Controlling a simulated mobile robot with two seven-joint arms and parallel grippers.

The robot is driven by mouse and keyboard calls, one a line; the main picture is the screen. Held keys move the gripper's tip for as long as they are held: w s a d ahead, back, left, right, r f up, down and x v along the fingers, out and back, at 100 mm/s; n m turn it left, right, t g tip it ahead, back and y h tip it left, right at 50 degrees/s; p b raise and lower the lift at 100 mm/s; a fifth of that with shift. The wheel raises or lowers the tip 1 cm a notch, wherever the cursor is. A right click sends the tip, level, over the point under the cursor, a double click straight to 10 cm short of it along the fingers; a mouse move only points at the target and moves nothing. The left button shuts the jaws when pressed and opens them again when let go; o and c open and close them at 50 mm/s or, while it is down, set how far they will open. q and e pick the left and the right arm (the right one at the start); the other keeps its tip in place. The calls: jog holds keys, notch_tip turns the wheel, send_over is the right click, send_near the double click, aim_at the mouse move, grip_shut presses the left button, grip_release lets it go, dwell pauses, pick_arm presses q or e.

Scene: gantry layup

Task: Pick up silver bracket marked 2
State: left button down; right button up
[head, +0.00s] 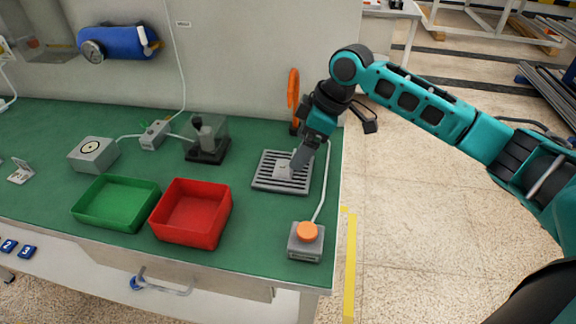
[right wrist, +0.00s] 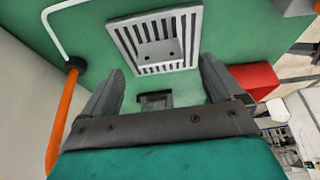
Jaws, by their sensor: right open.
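A silver bracket (head: 282,168) sits on the grey slatted rack (head: 262,184) at the right of the green bench. In the right wrist view the bracket (right wrist: 160,50) shows two dark holes and lies on the rack (right wrist: 193,18), beyond my fingertips; no number is readable on it. My right gripper (head: 298,166) is at the rack, pointing down beside the bracket and partly covering it. In the right wrist view its fingers (right wrist: 162,70) are spread with nothing between them. Another small silver bracket (head: 20,172) lies at the far left of the bench. My left gripper is out of view.
A red tray (head: 188,238) and a green tray (head: 112,222) stand left of the rack. An orange-button box (head: 306,241) is in front of it. An orange ring (head: 293,98) stands behind, close to my right arm. A clear-covered device (head: 208,138) is at the back.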

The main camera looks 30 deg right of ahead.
aim_at(281, 170)
jog(key=x, duration=0.4)
jog(key=shift+w+a+f, duration=0.1)
jog(key=shift+a+f, duration=0.15)
jog(key=shift+f, duration=0.15)
jog(key=c, duration=1.2)
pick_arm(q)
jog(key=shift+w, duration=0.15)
pick_arm(e)
jog(key=shift+c, duration=0.2)
